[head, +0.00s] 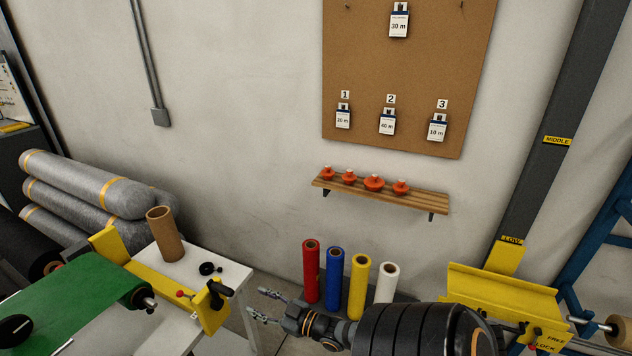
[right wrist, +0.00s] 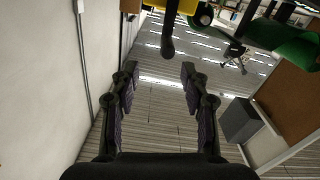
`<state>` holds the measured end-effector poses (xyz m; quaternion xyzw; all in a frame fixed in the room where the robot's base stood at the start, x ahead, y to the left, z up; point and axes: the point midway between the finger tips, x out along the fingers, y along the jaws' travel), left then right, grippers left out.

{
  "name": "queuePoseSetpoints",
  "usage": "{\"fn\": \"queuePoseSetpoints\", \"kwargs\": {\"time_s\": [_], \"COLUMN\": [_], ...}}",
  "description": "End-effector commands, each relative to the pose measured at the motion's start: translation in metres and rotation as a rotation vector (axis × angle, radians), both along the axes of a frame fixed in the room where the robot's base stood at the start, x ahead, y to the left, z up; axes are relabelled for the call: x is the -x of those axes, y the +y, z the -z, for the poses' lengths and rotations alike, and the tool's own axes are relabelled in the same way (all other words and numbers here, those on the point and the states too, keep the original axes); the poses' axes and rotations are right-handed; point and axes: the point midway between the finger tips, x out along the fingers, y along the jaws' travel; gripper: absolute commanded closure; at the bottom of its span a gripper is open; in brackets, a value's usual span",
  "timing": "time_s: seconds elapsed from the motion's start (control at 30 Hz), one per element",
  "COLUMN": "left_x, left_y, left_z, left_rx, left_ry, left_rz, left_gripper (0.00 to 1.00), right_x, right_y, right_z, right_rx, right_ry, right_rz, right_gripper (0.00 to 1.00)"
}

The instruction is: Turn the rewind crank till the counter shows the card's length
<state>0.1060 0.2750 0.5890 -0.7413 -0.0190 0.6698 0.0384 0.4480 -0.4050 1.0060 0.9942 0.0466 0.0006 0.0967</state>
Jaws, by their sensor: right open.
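The crank's black handle (head: 221,289) stands out from the yellow end bracket (head: 212,312) at the near end of the white table. In the right wrist view the dark handle (right wrist: 167,40) shows ahead of the open fingers, apart from them. My right gripper (head: 257,303) is open and empty, to the right of the crank. It also shows in the right wrist view (right wrist: 158,70). A card reading 30 m (head: 399,24) hangs at the top of the corkboard. I see no readable counter figures. My left gripper is not in view.
Cards marked 20 m (head: 343,119), 40 m (head: 387,124) and 10 m (head: 437,130) hang lower on the corkboard (head: 385,75). A green roll (head: 75,290) and a cardboard tube (head: 164,233) are at left. Coloured rolls (head: 334,277) stand behind my right arm.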

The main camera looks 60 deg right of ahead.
Motion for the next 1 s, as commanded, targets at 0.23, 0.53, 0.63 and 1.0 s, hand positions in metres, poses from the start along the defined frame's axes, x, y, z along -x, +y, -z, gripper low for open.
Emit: {"fn": "queuePoseSetpoints", "kwargs": {"time_s": [0.23,0.53,0.63,1.0], "left_x": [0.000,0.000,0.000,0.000], "left_y": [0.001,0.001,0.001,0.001], "left_z": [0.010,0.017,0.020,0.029], "left_rx": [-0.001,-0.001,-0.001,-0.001], "left_ry": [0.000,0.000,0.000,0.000], "left_rz": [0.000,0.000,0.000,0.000], "left_gripper": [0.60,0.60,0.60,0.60], "right_x": [0.009,0.029,0.037,0.074], "right_y": [-0.016,-0.028,-0.031,-0.033], "right_z": [0.060,0.126,0.147,0.226], "right_rx": [0.018,0.031,0.033,0.036], "right_ry": [0.118,0.263,0.312,0.498], "right_rz": [0.063,0.125,0.144,0.205], "right_gripper": [0.54,0.54,0.54,0.54]}}
